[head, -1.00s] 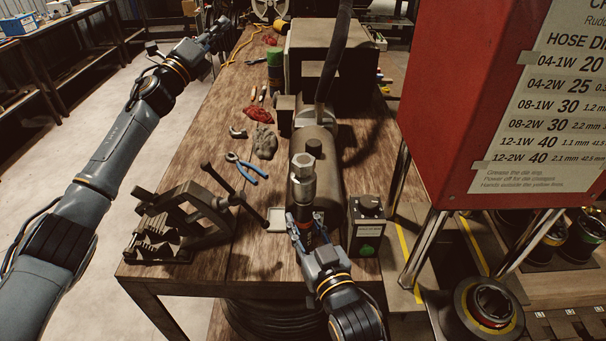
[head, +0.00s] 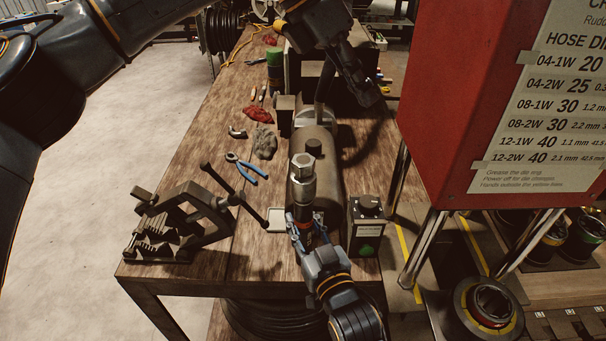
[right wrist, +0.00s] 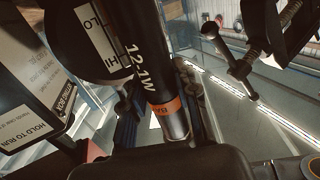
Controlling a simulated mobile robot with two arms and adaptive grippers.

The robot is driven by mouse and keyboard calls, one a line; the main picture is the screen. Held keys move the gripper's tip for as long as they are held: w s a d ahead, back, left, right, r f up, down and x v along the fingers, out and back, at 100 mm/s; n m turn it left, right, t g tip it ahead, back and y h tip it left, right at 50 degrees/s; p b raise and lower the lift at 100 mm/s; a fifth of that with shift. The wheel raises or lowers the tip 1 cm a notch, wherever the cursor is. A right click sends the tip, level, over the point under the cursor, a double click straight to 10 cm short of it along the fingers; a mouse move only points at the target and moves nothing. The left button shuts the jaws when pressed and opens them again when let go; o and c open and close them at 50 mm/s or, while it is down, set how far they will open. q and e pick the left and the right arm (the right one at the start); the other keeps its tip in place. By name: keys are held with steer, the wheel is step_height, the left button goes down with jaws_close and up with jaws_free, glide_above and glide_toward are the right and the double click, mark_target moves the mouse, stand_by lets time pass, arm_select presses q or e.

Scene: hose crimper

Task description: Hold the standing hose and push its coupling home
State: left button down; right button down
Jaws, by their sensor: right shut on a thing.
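The standing hose (head: 309,237) is upright near the front of the bench. A silver coupling (head: 302,188) with a hex top sits on its upper end. My right gripper (head: 306,226) is shut on the hose just below the coupling. In the right wrist view the black hose (right wrist: 138,52) carries the print 12-1W and an orange band (right wrist: 165,107) beside the silver coupling (right wrist: 176,124). How deep the coupling sits is unclear. My left gripper (head: 368,92) is empty, dark and small, above the back of the bench; its finger gap cannot be made out.
A vise (head: 178,225) and blue-handled pliers (head: 245,168) lie left of the hose. A grey cylindrical machine (head: 316,170) is right behind it. A control box (head: 366,225) with a green button stands close right. A red cabinet (head: 460,100) fills the right side.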

mark_target(303, 160)
arm_select(q)
steer(key=s+a+n+t+y, duration=0.1)
steer(key=s+a+n+y, duration=0.1)
steer(key=a+y, duration=0.55)
steer(key=shift+h, duration=0.25)
steer(key=shift+a+f, duration=0.25)
steer(key=shift+f, duration=1.5)
steer(key=shift+a+f, duration=0.2)
steer(key=shift+f, duration=1.55)
steer(key=shift+s+f, duration=0.1)
steer(key=shift+f, duration=1.3)
steer(key=shift+r, duration=3.05)
arm_select(e)
steer(key=c, duration=0.9)
jaws_free()
steer(key=shift+c, duration=0.2)
